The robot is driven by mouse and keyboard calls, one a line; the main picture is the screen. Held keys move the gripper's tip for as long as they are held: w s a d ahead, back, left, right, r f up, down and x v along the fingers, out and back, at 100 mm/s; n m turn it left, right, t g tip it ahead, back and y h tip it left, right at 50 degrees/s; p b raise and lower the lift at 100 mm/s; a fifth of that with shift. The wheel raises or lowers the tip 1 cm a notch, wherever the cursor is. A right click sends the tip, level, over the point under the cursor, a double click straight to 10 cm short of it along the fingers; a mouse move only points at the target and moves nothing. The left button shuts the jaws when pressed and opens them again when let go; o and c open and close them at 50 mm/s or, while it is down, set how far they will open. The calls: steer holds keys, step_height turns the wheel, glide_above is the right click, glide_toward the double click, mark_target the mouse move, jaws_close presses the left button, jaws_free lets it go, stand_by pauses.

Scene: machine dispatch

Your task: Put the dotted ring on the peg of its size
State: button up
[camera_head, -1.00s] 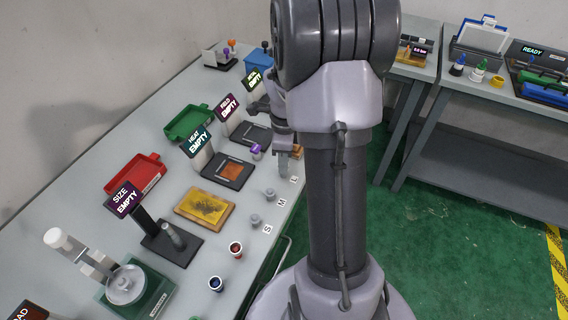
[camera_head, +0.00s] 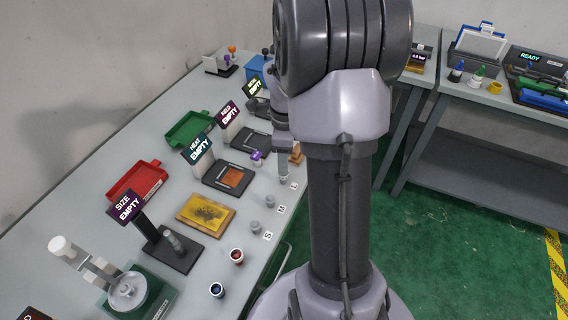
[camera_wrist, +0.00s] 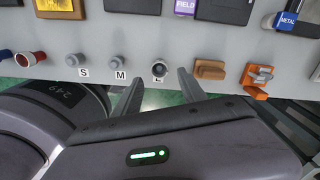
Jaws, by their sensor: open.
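Three grey pegs stand in a row by the bench's front edge, beside labels S, M and L. In the wrist view they are the S peg (camera_wrist: 83,60), the M peg (camera_wrist: 117,62) and the L peg (camera_wrist: 159,68). The L peg looks wider, with a dark round top; I cannot tell whether a ring sits on it. No dots can be made out on any ring. My gripper (camera_wrist: 160,92) is open, its fingers either side of the L peg in the picture.
A brown block (camera_wrist: 210,69) and an orange holder (camera_wrist: 257,78) lie right of the L peg. Stations and red and green trays (camera_head: 190,128) fill the bench behind.

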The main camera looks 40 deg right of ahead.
step_height(320, 180, up, 8)
steer(key=p, duration=0.2)
steer(key=s+a+r+n+t, duration=0.1)
steer(key=a+r+n, duration=0.35)
steer(key=a, duration=0.25)
steer(key=s+a+r+n+t, duration=0.1)
steer(key=a+r+n+t, duration=0.1)
steer(key=a+r+n, duration=0.35)
steer(key=s+a+r+n+t+y, duration=0.1)
steer(key=s+a+n, duration=0.4)
steer(key=a+n, duration=0.25)
steer(key=s+a+n+t+y, duration=0.1)
steer(key=s+a+n+t, duration=0.1)
steer(key=s+a+n, duration=0.5)
steer(key=shift+m, duration=0.45)
steer(key=f+b, duration=0.1)
steer(key=b, duration=0.1)
steer(key=w+f+b, duration=0.1)
steer(key=f+b, duration=0.3)
steer(key=shift+w+a+f, duration=0.25)
steer(key=shift+w, duration=0.1)
